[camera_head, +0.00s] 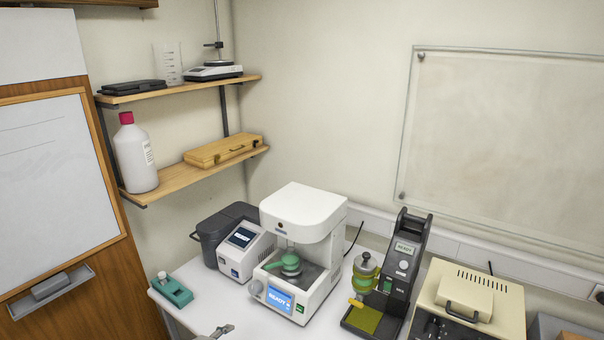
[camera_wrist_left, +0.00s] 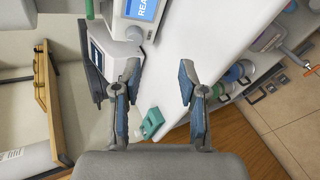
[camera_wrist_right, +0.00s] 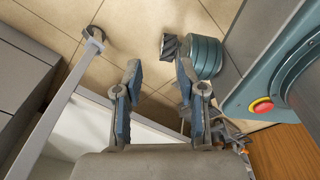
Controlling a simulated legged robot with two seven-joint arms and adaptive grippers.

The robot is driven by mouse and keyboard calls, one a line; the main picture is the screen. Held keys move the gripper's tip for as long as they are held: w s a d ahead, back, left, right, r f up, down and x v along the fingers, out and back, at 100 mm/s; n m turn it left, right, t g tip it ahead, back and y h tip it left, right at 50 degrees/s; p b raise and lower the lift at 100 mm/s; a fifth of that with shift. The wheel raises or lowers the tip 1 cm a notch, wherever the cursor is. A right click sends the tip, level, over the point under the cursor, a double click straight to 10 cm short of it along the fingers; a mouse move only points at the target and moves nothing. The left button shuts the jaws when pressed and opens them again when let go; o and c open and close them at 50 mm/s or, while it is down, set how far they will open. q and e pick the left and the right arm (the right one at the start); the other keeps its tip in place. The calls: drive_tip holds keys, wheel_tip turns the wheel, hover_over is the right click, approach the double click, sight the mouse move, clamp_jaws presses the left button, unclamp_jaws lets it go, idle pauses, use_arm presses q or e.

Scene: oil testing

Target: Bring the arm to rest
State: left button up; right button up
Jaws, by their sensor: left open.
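My left gripper (camera_wrist_left: 158,82) is open and empty in the left wrist view, its two blue-padded fingers apart above the white bench. Only a grey tip of it (camera_head: 220,331) shows at the bottom edge of the head view, in front of the bench. My right gripper (camera_wrist_right: 158,80) is open and empty in the right wrist view, over a tiled floor. It is not in the head view. Neither gripper touches anything that I can see.
On the white bench (camera_head: 195,300) stand a white tester with a screen (camera_head: 318,215), a black stand with a yellow-green jar (camera_head: 365,275), a beige box (camera_head: 470,300) and a small green holder (camera_head: 172,289). In the right wrist view, a red button (camera_wrist_right: 262,106) sits on a teal machine.

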use_arm(q)
drive_tip(key=s+f+m+g+y, duration=0.2)
drive_tip(key=s+f+m+g, duration=0.2)
drive_tip(key=s+f+m, duration=0.9)
drive_tip(key=s+f+m+g+y, duration=0.15)
drive_tip(key=s+f, duration=0.25)
drive_tip(key=s, duration=0.7)
drive_tip(key=s+f+m+g+y, duration=0.1)
drive_tip(key=s+f+m+g, duration=0.2)
drive_tip(key=s, duration=0.9)
drive_tip(key=s+f+x, duration=0.1)
drive_tip(key=s+x, duration=0.2)
drive_tip(key=x, duration=0.9)
drive_tip(key=s+a+x, duration=0.1)
drive_tip(key=s+x, duration=0.1)
drive_tip(key=x, duration=1)
drive_tip(key=s+a+f, duration=0.2)
drive_tip(key=s+f, duration=0.7)
drive_tip(key=s+a+f+g, duration=0.1)
drive_tip(key=s+f, duration=0.9)
drive_tip(key=shift+s+a, duration=0.2)
drive_tip(key=shift+a, duration=0.15)
use_arm(e)
drive_tip(key=shift+s+a, duration=0.15)
drive_tip(key=shift+a, duration=0.4)
use_arm(q)
drive_tip(key=shift+g, duration=0.25)
use_arm(e)
drive_tip(key=shift+a, duration=0.15)
